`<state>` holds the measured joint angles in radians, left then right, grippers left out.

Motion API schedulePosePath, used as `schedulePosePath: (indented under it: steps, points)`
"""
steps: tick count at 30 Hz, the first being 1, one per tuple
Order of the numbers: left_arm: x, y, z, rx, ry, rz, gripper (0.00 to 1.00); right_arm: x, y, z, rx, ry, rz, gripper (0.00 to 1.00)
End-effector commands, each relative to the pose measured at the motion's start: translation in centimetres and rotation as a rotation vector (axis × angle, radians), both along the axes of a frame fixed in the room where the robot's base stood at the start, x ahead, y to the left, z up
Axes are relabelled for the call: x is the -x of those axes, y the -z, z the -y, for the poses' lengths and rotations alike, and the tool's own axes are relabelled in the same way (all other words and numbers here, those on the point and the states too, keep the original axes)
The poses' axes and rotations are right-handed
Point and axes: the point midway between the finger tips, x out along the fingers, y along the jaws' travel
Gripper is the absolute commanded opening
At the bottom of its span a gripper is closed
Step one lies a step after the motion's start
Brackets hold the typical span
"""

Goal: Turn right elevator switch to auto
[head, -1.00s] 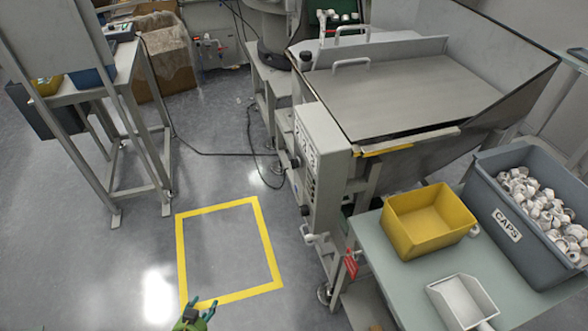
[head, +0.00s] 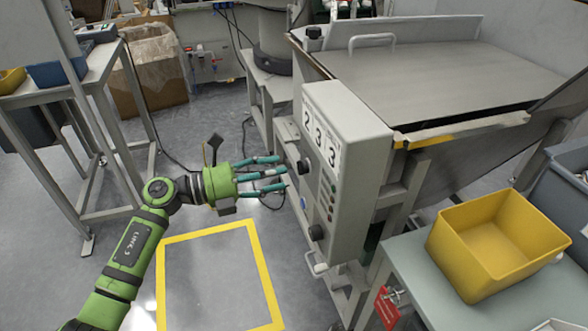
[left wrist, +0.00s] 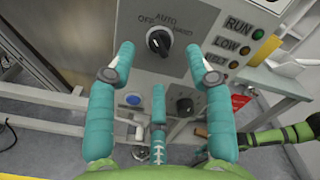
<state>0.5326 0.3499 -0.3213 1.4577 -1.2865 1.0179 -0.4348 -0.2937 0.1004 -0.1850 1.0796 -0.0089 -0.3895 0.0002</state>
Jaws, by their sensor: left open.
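A grey control box (head: 345,150) carries a black rotary switch (head: 303,166) on its front and a lower black knob (head: 317,232). In the left wrist view the rotary switch (left wrist: 158,41) sits below the word AUTO, with OFF to its left; its exact pointer direction is unclear. My left gripper (head: 280,173) is open, its teal fingers pointing at the rotary switch, a short gap away. In the left wrist view two fingers flank the switch and the third is below. A green arm, apparently my right one, shows at the right edge there; its fingers are unclear.
Indicator lights (left wrist: 258,35) and a blue button (left wrist: 133,99) are on the box. A yellow bin (head: 495,245) stands on the table at right. A grey stand (head: 75,70) is at left. Yellow-taped floor (head: 215,236) is clear.

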Motion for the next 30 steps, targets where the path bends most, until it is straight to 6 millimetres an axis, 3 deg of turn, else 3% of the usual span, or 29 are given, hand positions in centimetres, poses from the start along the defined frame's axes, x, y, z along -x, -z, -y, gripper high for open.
schedulePosePath:
  steps: [3,9,19,20,23,24,30]
  points:
    - [-0.6,-0.2,2.0,0.004,0.001,-0.001,0.52,0.0,-0.1,0.1,0.001,-0.002,0.005,0.00]
    - [-1.4,-0.1,4.0,0.005,-0.002,-0.003,0.52,-0.1,0.0,0.1,-0.001,-0.003,0.012,0.00]
    - [-1.5,0.0,4.4,0.003,-0.002,-0.003,0.52,0.0,0.0,0.1,-0.001,-0.003,0.012,0.00]
    - [-1.5,0.0,4.4,0.003,-0.002,-0.003,0.44,0.0,0.0,0.1,-0.001,-0.003,0.012,0.00]
    - [-1.5,0.0,4.4,0.004,-0.003,-0.003,0.04,0.0,0.0,0.1,-0.001,-0.003,0.012,0.00]
    - [-1.5,0.0,4.4,0.004,-0.003,-0.003,0.00,0.0,0.0,0.1,-0.001,-0.003,0.012,0.00]
    - [-1.5,0.0,4.4,0.004,-0.004,-0.001,0.00,-0.1,0.1,0.1,0.000,-0.003,0.011,0.00]
